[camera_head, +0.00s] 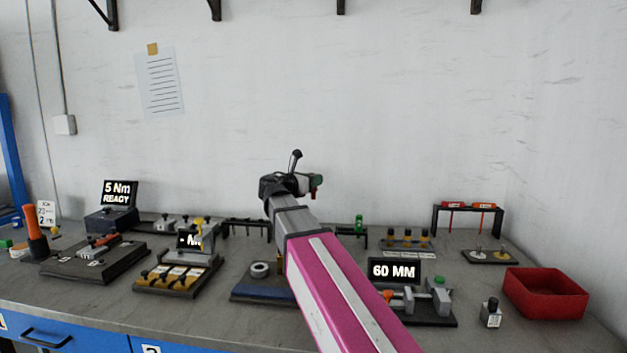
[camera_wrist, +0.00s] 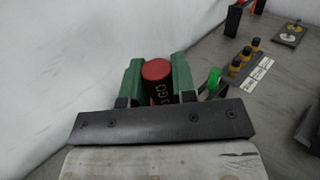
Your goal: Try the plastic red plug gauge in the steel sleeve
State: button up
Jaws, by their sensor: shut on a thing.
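My gripper (camera_wrist: 158,82) has green fingers and is shut on the red plug gauge (camera_wrist: 157,70), a cylinder with a red top and a dark side with "GO" lettering. In the head view my gripper (camera_head: 314,187) is raised above the back of the bench, and only a small red bit of the gauge shows. A short grey ring (camera_head: 261,269), seemingly the steel sleeve, sits on a blue mat (camera_head: 256,290) at the bench middle. The gauge is well apart from it, higher and further back. My arm hides the right part of the mat.
A green-topped piece (camera_head: 359,222) stands at a dark rack behind my arm. A "60 MM" display (camera_head: 394,270) with a fixture is right of my arm. A red bin (camera_head: 545,293) stands at the right. A clamp block (camera_head: 180,276) lies left of the mat.

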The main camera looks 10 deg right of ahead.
aim_at(314, 198)
jog(key=shift+f, duration=2.9)
jog(key=shift+f, duration=1.8)
dwell(1.4)
jog(key=shift+r, duration=1.4)
dwell(0.5)
